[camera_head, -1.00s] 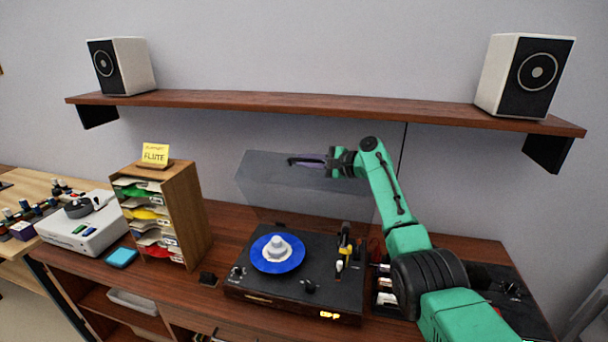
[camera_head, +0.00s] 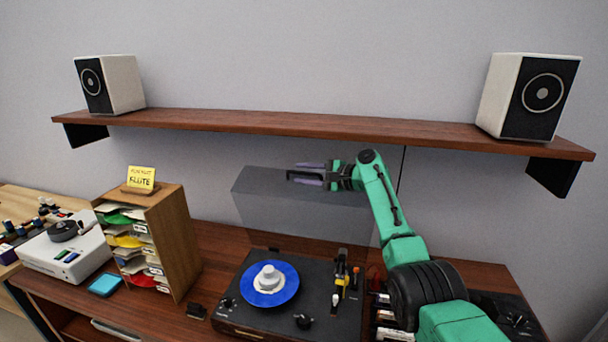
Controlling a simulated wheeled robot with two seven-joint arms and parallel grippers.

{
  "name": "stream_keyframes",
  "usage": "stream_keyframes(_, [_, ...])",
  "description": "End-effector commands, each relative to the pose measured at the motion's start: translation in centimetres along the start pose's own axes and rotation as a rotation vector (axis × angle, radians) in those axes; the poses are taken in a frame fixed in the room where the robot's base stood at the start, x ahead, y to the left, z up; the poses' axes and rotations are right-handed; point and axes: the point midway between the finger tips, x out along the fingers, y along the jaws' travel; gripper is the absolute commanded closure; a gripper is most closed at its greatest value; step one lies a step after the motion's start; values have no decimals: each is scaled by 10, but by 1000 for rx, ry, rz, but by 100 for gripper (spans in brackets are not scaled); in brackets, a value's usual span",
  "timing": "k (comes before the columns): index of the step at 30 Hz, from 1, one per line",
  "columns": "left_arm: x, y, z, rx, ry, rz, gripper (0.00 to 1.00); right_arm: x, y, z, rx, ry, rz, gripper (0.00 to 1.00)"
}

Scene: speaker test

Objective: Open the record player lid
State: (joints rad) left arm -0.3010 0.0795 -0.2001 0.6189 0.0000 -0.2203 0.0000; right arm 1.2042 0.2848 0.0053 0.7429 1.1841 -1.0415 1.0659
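The black record player (camera_head: 240,311) stands on the wooden cabinet, with a blue record (camera_head: 286,291) on its platter. Its see-through grey lid (camera_head: 290,215) stands raised, nearly upright, at the back of the player. My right gripper (camera_head: 305,174) is at the lid's upper edge, pointing left, with a gap between its fingers. I cannot tell whether the fingers touch the lid. My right arm passes along the right side of the player and the lid. My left gripper is not in view.
A wooden shelf (camera_head: 300,124) with two white speakers (camera_head: 122,84) (camera_head: 495,95) runs above the lid. A wooden sorter (camera_head: 178,240) with a yellow note (camera_head: 141,177) stands left of the player. A white device (camera_head: 60,252) and a blue pad (camera_head: 105,285) lie further left.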

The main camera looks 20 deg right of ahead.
Motion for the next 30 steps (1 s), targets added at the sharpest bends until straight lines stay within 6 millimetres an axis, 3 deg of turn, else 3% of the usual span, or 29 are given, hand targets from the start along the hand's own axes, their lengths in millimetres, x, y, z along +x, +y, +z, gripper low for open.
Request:
stream_keyframes(10, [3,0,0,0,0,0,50,-4,2,-1,2,-1,2,56])
stream_keyframes(17, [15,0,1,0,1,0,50,-28,4,-2,-1,1,0,56])
stream_keyframes(30, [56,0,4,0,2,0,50,-129,4,-3,-2,3,-1,56])
